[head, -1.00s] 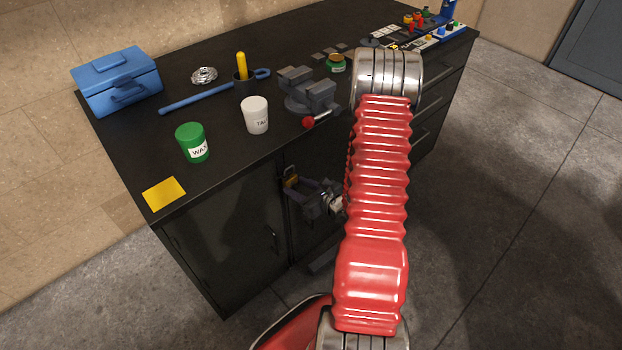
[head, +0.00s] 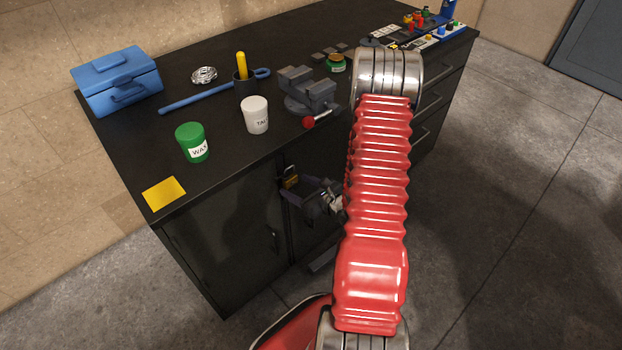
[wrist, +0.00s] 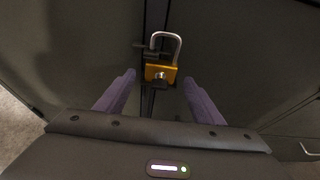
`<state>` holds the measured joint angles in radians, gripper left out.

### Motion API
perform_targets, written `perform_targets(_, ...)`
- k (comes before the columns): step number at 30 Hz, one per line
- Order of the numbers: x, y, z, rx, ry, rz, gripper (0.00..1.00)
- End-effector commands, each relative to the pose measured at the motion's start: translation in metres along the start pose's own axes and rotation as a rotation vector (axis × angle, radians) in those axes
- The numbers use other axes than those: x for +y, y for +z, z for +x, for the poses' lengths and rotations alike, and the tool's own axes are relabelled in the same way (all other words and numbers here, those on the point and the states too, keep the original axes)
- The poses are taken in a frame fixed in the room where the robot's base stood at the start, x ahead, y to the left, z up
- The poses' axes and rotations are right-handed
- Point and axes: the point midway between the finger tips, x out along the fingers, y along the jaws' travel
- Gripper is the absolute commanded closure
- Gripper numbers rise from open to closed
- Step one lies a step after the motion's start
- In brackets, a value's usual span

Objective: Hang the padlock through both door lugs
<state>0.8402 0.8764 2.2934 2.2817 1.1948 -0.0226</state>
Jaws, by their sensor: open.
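The padlock has a brass-yellow body (wrist: 160,73) and a silver shackle (wrist: 166,38). It hangs upright at the dark door lugs (wrist: 148,50), by the gap between the cabinet doors. The left leg of the shackle meets the lugs; I cannot tell whether it passes through both. In the head view the padlock (head: 291,181) is small against the cabinet front. My gripper (wrist: 159,79) is open, its two purple-grey fingers apart on either side of the padlock, with visible gaps. In the head view my gripper (head: 298,192) is partly hidden by my red arm.
The black workbench (head: 140,165) carries a blue toolbox (head: 117,80), a green wax tub (head: 192,142), a white cup (head: 255,115) and a grey vise (head: 308,92). A door handle (head: 273,238) sticks out below left of my gripper. The floor at right is clear.

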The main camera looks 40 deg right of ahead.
Motion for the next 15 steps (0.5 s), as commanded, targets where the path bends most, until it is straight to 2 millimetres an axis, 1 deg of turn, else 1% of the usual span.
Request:
perform_targets(5, 0.0, 0.0, -0.003, 0.001, -0.001, 0.001, 0.38)
perform_targets(8, -0.001, 0.0, -0.009, 0.001, -0.002, 0.001, 0.38)
perform_targets(11, -0.001, 0.0, -0.019, 0.0, -0.002, 0.001, 0.38)
perform_targets(15, -0.002, 0.0, -0.039, 0.0, -0.004, 0.001, 0.38)
